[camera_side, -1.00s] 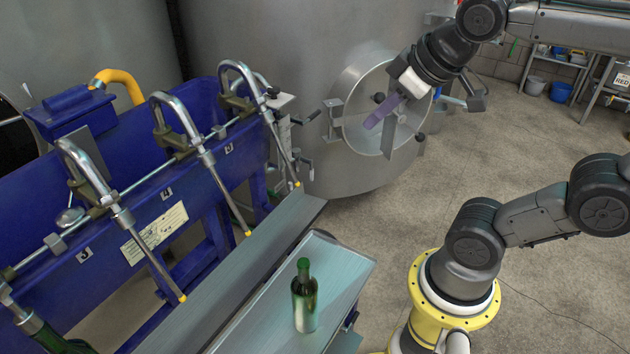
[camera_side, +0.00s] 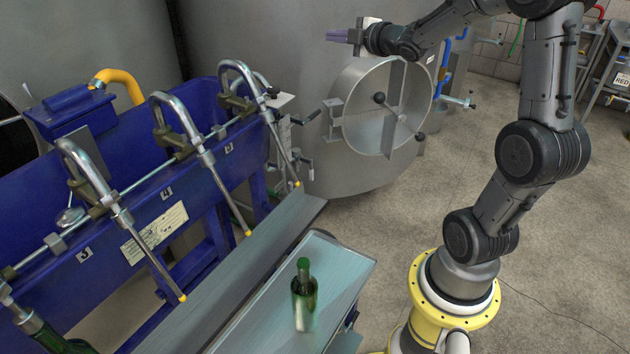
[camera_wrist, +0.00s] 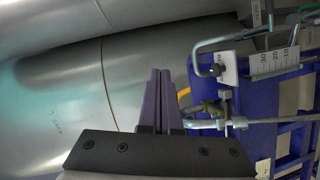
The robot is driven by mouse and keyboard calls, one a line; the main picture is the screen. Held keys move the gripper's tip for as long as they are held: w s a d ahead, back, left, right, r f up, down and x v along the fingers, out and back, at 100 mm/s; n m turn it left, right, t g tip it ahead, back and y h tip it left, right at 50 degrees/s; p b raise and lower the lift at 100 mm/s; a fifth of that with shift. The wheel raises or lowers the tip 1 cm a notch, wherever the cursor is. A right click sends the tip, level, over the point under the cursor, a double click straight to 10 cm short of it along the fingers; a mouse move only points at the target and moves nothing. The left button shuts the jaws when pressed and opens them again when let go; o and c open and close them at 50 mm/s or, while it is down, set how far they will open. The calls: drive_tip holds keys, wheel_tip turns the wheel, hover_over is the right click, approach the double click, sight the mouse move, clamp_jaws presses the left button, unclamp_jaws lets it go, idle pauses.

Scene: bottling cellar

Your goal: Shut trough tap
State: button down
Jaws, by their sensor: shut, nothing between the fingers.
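The blue trough (camera_side: 205,102) stands at the left of the side view, with several curved metal filling spouts (camera_side: 172,108) along it. At its right end is a cluster of metal fittings and handles (camera_side: 305,118); I cannot tell which is the tap or how it is set. In the wrist view, a metal fitting (camera_wrist: 220,123) sticks out from the blue trough (camera_wrist: 262,145), right of the fingers and apart from them. My gripper (camera_side: 338,36), with purple fingers, is high in front of the tank, pointing left, shut and empty. It also shows in the wrist view (camera_wrist: 160,75).
A large grey tank (camera_side: 285,50) with a round hatch (camera_side: 360,120) stands behind. A green bottle (camera_side: 305,305) stands on a metal table (camera_side: 345,265) at the front. A scale plate (camera_wrist: 275,60) and bent rod are right of the fingers. The floor at right is mostly clear.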

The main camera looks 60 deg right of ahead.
drive_tip(key=s+d+f+n+t+y, duration=0.2)
drive_tip(key=d+f+n+t+y, duration=0.15)
drive_tip(key=f+n, duration=0.2)
wheel_tip(320, 180, down, 44)
drive_tip(key=shift+w+d+f+n+y, duration=0.15)
drive_tip(key=shift+f+n+y, duration=0.1)
drive_tip(key=shift+n+y, duration=0.1)
drive_tip(key=shift+g, duration=0.25)
drive_tip(key=w, duration=1)
drive_tip(key=shift+d, duration=0.25)
drive_tip(key=shift+d+f+n, duration=0.2)
drive_tip(key=shift+d+n, duration=0.05)
drive_tip(key=shift+n, duration=0.25)
